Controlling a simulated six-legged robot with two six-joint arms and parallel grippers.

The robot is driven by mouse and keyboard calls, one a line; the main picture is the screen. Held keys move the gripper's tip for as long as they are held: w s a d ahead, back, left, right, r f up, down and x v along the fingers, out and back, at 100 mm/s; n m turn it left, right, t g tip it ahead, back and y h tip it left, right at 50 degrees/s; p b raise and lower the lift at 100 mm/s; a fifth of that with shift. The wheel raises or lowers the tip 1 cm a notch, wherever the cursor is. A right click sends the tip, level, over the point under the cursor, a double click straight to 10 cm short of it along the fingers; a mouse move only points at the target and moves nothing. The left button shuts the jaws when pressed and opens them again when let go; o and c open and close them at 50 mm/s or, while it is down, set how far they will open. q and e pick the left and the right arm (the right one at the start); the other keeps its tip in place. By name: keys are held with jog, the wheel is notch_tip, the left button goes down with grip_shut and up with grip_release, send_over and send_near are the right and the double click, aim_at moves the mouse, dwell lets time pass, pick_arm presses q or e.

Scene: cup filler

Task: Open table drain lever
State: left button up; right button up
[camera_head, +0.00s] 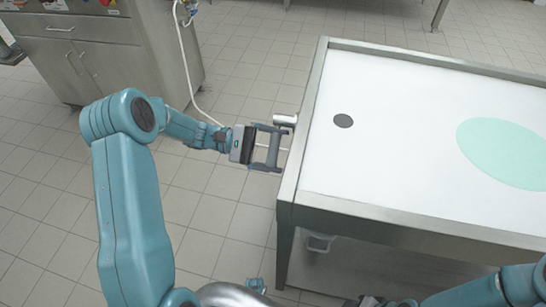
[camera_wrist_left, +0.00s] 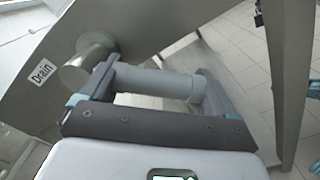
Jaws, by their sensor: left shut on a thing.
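The drain lever shows in the left wrist view as a grey cylindrical bar (camera_wrist_left: 158,84) next to a round metal fitting (camera_wrist_left: 84,64) on the table's side. A label reading "Drain" (camera_wrist_left: 42,71) is stuck beside the fitting. My left gripper (camera_head: 271,148) is at the table's left side, shut on the grey bar, with one finger at each end of it. In the head view a short pale pipe end (camera_head: 284,120) sticks out from the table edge just beyond the gripper. My right arm (camera_head: 500,289) is low at the right; its fingers cannot be made out.
The white-topped metal table (camera_head: 400,140) fills the right side, with a dark round drain hole (camera_head: 343,121) and a pale green oval (camera_head: 505,153) on top. A metal cabinet (camera_head: 95,60) with a white hose (camera_head: 186,55) stands at the back left. Tiled floor lies free between them.

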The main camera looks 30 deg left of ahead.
aim_at(276, 148)
pick_arm(q)
jog(key=m+b, duration=0.1)
jog(key=w+f+m+b, duration=0.1)
jog(key=m+b, duration=0.1)
jog(key=w+f+m+b, duration=0.1)
jog(key=b, duration=0.1)
jog(key=shift+w+a, duration=0.1)
jog(key=shift+a, duration=0.2)
jog(key=shift+w+a+m+b, duration=0.2)
jog(key=shift+w+m+b, duration=0.5)
jog(key=shift+m+b, duration=0.6)
jog(key=o, duration=1.2)
jog(key=p+v, duration=0.2)
jog(key=v, duration=1.4)
jog(key=shift+a, duration=0.25)
